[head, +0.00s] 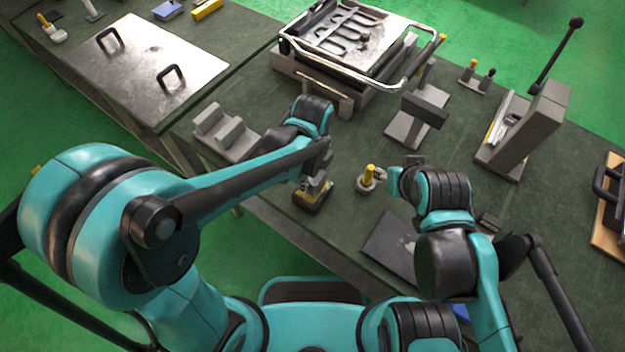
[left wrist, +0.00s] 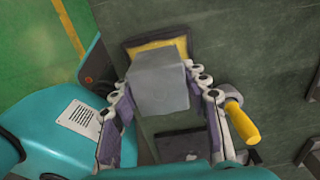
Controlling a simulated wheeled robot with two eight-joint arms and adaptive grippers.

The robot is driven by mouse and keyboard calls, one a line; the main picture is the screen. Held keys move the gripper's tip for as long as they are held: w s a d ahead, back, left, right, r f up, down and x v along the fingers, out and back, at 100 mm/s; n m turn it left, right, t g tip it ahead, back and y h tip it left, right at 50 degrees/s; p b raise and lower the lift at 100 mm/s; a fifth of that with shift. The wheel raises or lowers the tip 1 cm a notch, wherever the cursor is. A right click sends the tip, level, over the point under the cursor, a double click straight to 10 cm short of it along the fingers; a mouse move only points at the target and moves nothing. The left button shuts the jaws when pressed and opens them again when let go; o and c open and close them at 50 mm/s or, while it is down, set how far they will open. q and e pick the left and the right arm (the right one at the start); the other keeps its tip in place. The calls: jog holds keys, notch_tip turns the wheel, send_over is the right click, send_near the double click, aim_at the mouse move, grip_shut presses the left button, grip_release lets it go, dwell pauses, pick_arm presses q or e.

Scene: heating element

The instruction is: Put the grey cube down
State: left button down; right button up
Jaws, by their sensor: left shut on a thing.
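In the left wrist view the grey cube (left wrist: 160,84) sits between the two fingers of my left gripper (left wrist: 160,98), which is shut on it. Behind the cube is a black block with a yellow top (left wrist: 155,48); I cannot tell whether they touch. In the head view my left gripper (head: 317,180) points down over that yellow and black block (head: 312,199) near the table's front edge; the cube is mostly hidden there. My right gripper (head: 391,181) is beside a small yellow-handled piece (head: 367,178); its fingers are too small to read.
A grey stepped block (head: 225,132) stands at left on the dark green table. A fixture with a metal frame (head: 345,45) stands at the back. A grey stand (head: 415,118) and an upright lever block (head: 525,130) are at right. A dark flat plate (head: 393,245) lies in front.

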pick_arm(q)
jog(key=shift+f, duration=0.6)
pick_arm(e)
jog(key=shift+f, duration=0.25)
pick_arm(q)
jog(key=shift+f, duration=0.1)
jog(key=c, duration=0.8)
grip_release()
pick_arm(e)
jog(key=shift+f, duration=0.15)
